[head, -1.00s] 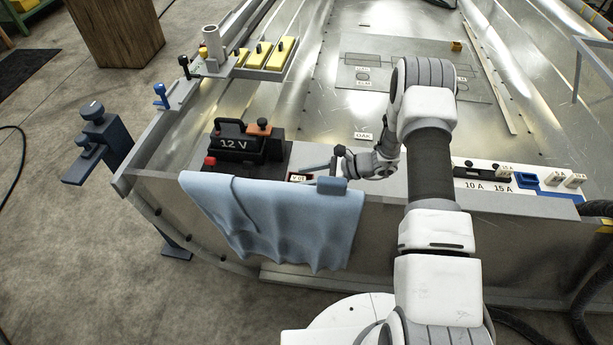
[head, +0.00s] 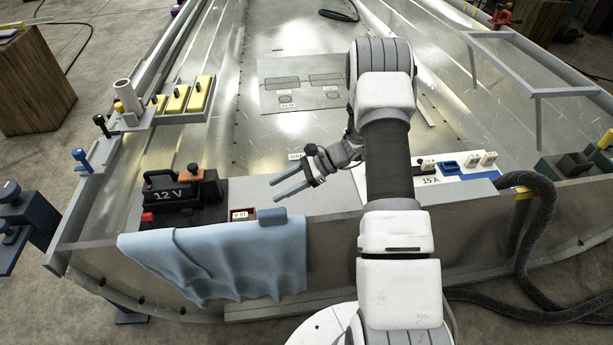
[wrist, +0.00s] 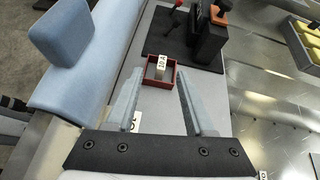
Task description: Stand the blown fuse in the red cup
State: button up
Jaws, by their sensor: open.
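The red cup (head: 257,220) is a small square box on the grey ledge, beside the black battery. A pale fuse (head: 239,215) marked 10 A is inside it and appears to stand upright. In the wrist view the red cup (wrist: 151,82) lies beyond the fingertips, with the fuse (wrist: 161,67) between its walls. My gripper (head: 275,190) is open and empty, its fingers pointing left toward the cup from the right. In the wrist view my gripper (wrist: 158,88) has its fingers apart, with nothing between them. The fuse's lower end is hidden by the cup.
The 12 V battery (head: 172,192) stands left of the cup. Fuses, including a white one (head: 489,158), and a blue holder (head: 447,167) sit on the ledge at right.

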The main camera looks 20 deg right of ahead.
jog(key=s+a+r+n+g+h, duration=0.15)
jog(key=s+r+n, duration=0.25)
jog(key=r, duration=0.6)
jog(key=s+a+r+n+h, duration=0.25)
jog(key=s+r+n, duration=0.2)
jog(key=r, duration=0.55)
jog(key=s+d+r+n+t+h, duration=0.2)
jog(key=s+r+n+h, duration=0.2)
jog(key=s, duration=0.4)
jog(key=s+d+r+n+t+h, duration=0.2)
jog(key=s+r+n+t+h, duration=0.1)
jog(key=s+r+n, duration=0.3)
jog(key=s+r+h, duration=0.1)
jog(key=s+r, duration=0.1)
jog(key=s, duration=0.1)
jog(key=shift+s+d, duration=0.15)
jog(key=shift+d, duration=0.05)
jog(key=shift+r+t, duration=0.15)
jog(key=shift+t, duration=0.1)
notch_tip(320, 180, up, 20)
jog(key=p, duration=1.9)
jog(key=shift+f+p, duration=0.25)
jog(key=shift+p, duration=0.1)
